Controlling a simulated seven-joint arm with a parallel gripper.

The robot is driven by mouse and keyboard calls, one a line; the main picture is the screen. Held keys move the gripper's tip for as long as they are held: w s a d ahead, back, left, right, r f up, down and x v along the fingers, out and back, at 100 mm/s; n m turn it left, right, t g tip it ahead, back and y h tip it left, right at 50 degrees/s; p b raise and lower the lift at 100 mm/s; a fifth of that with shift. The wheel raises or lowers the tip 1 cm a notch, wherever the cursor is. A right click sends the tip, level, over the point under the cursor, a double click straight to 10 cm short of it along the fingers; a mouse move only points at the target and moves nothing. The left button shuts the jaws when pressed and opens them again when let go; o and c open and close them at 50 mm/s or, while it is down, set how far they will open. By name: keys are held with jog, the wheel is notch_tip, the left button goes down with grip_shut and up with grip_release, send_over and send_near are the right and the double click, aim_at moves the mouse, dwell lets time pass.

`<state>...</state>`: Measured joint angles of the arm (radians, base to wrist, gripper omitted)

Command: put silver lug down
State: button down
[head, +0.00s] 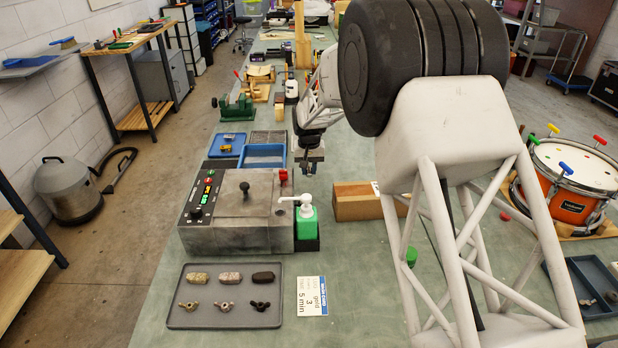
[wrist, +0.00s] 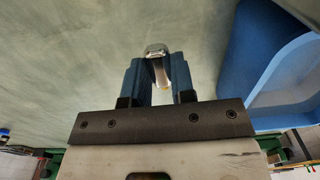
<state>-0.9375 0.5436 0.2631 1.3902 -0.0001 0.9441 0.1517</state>
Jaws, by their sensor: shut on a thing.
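My gripper (wrist: 157,78) is shut on the silver lug (wrist: 157,51), a small shiny piece whose rounded end sticks out past the blue fingertips in the wrist view. In the head view my gripper (head: 312,170) hangs over the green bench, just right of a blue tray (head: 262,150). That tray also shows in the wrist view at the right, apart from the fingers (wrist: 255,60). The lug is too small to make out in the head view. Below the fingers the wrist view shows bare bench.
A grey machine (head: 240,215) with a lever and a green pump bottle (head: 306,225) stand in front of my gripper. A wooden block (head: 355,203) lies to the right. A grey tray (head: 225,320) holds several small parts. An orange drum (head: 567,180) stands far right.

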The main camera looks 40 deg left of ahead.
aim_at(309, 183)
jog(key=shift+f, duration=0.1)
jog(key=shift+f, duration=1.75)
jog(key=shift+f, duration=0.15)
jog(key=c, duration=1)
grip_release()
jog(key=shift+o, duration=0.2)
notch_tip(309, 183, up, 12)
jog(key=shift+r, duration=0.15)
jog(key=shift+d, duration=0.1)
